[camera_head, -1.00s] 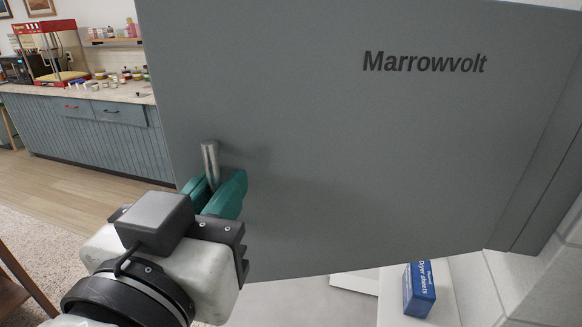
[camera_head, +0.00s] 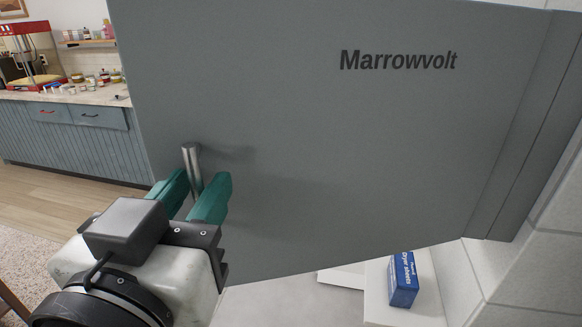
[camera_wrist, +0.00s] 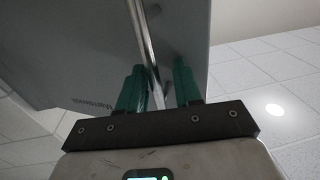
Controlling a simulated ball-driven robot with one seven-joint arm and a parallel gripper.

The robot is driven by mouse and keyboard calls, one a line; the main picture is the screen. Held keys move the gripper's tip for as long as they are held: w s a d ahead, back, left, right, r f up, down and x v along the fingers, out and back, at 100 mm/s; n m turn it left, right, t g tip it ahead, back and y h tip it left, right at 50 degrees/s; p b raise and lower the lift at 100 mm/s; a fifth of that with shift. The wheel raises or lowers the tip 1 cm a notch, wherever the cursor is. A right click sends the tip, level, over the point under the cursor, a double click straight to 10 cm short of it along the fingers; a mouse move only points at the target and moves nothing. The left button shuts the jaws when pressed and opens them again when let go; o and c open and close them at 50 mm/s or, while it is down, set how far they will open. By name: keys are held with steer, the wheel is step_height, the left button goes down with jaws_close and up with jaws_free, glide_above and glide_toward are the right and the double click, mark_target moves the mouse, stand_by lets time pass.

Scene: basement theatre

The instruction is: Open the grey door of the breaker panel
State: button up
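The grey door (camera_head: 300,140) of the breaker panel, marked "Marrowvolt", fills most of the head view. It stands swung out from the grey frame (camera_head: 530,130) at its right edge, and the room shows past its free left edge. A metal bar handle (camera_head: 191,160) is near that left edge. My gripper (camera_head: 194,190) is open, with one teal finger on each side of the handle and gaps showing. The wrist view also shows the handle (camera_wrist: 143,40) between the spread fingers (camera_wrist: 159,82), nearer the left one, with the door (camera_wrist: 75,55) behind. The panel's inside is hidden.
A blue dryer-sheets box (camera_head: 403,279) stands on a white surface (camera_head: 428,300) below the door. A white tiled wall (camera_head: 530,265) is at the right. A blue counter (camera_head: 70,145) with a popcorn machine (camera_head: 24,55) is at the far left, with open floor before it.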

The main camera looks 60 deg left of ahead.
steer(key=b+v, duration=0.1)
steer(key=v, duration=0.9)
steer(key=shift+s+d, duration=0.25)
steer(key=shift+s, duration=0.1)
steer(key=shift+r, duration=0.1)
